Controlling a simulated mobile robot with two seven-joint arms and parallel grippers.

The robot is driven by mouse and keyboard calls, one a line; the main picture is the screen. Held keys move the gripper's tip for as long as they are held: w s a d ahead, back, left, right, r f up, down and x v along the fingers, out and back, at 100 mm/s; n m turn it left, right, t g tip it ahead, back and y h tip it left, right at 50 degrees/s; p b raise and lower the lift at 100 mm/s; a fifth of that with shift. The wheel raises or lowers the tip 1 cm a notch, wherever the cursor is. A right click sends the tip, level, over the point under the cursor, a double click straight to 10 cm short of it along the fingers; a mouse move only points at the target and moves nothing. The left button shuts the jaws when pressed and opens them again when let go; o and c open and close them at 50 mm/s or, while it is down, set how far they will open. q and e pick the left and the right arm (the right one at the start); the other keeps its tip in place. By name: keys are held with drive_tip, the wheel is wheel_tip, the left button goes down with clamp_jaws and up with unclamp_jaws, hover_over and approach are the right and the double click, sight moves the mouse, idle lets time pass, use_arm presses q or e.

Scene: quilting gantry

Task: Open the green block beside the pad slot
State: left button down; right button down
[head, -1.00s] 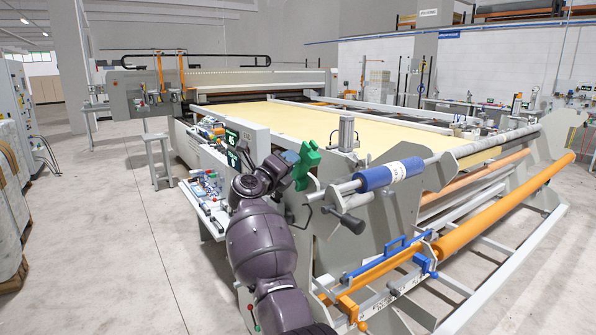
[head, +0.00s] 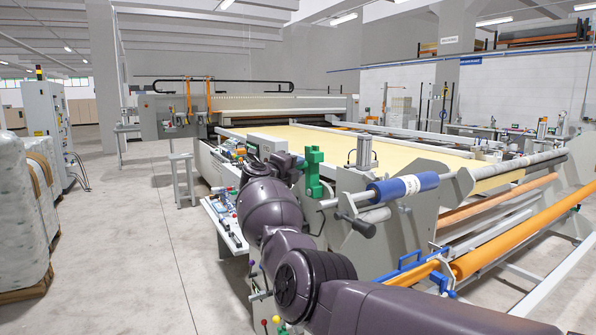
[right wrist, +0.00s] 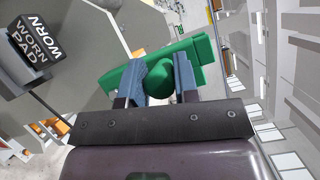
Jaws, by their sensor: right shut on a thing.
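The green block (head: 313,172) stands at the near corner of the gantry, beside the grey end plate, in the head view. My right gripper (head: 299,166) is at its left side, partly hidden by my wrist. In the right wrist view the two blue-grey fingers (right wrist: 158,72) are shut on a round green knob (right wrist: 158,63) of the block. The green block's long body (right wrist: 203,58) extends behind and to the right of the fingers. A dark block lettered WORN (right wrist: 33,45) is at the upper left there. I cannot make out the pad slot. My left gripper is not in view.
A blue roller (head: 404,188) and a black handle (head: 356,226) are right of the green block. A side shelf (head: 228,225) with small parts is to the left. The yellow bed (head: 375,147) lies behind. Floor (head: 130,250) at left is clear.

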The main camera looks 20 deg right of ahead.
drive_tip(key=shift+w+r, duration=0.25)
drive_tip(key=shift+w, duration=0.1)
drive_tip(key=shift+w+b, duration=0.1)
drive_tip(key=shift+b, duration=0.2)
drive_tip(key=c, duration=1.1)
unclamp_jaws()
drive_tip(key=shift+o, duration=1)
drive_tip(key=shift+f, duration=0.2)
drive_tip(key=shift+a+f, duration=0.1)
